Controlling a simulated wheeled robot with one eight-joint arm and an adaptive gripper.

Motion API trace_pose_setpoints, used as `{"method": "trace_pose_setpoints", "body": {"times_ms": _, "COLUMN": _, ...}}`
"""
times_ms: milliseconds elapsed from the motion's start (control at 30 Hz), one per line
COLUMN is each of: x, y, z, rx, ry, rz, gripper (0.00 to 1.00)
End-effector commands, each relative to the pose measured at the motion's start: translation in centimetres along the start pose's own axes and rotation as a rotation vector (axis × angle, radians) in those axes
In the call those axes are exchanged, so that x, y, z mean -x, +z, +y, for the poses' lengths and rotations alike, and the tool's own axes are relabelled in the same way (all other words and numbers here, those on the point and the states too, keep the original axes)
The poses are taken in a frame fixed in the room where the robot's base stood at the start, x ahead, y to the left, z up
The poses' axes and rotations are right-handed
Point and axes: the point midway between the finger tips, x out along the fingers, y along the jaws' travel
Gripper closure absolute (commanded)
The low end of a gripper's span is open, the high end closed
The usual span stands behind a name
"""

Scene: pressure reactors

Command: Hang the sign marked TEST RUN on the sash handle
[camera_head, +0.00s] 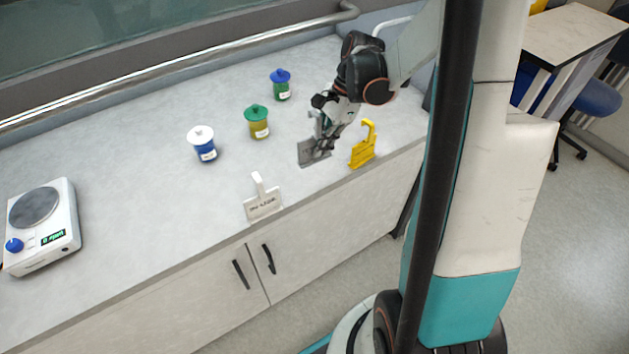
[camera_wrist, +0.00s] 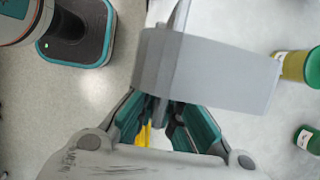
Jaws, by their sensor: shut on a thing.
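My gripper (camera_head: 327,124) is shut on the upright hook part of a grey sign (camera_head: 312,153), at the right part of the counter. In the wrist view the grey sign (camera_wrist: 205,75) fills the middle, between and beyond the fingers (camera_wrist: 166,122). I cannot tell whether its lower edge touches the counter. Its lettering is not readable, so I cannot confirm that it says TEST RUN. A yellow hooked sign (camera_head: 362,150) stands just right of it. A white hooked sign (camera_head: 263,205) with small dark lettering stands near the front edge. The sash handle (camera_head: 190,62) is a long metal bar along the back.
Blue (camera_head: 282,88), green-lidded (camera_head: 257,124) and white-lidded (camera_head: 203,146) jars stand behind and left of the signs. A scale (camera_head: 42,227) sits at far left. The counter between scale and jars is clear. Cabinet doors (camera_head: 230,285) drop below the front edge.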

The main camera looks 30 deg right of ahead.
Motion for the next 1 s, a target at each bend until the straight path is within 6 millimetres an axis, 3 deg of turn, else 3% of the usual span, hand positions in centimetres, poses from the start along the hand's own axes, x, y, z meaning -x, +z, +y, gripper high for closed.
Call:
{"method": "trace_pose_setpoints", "body": {"times_ms": 733, "x": -8.6, "y": -3.6, "z": 0.0, "rx": 0.002, "ry": 0.001, "rz": 0.000, "gripper": 1.00}}
{"method": "trace_pose_setpoints", "body": {"times_ms": 1000, "x": -8.9, "y": -3.6, "z": 0.0, "rx": 0.002, "ry": 0.001, "rz": 0.000, "gripper": 1.00}}
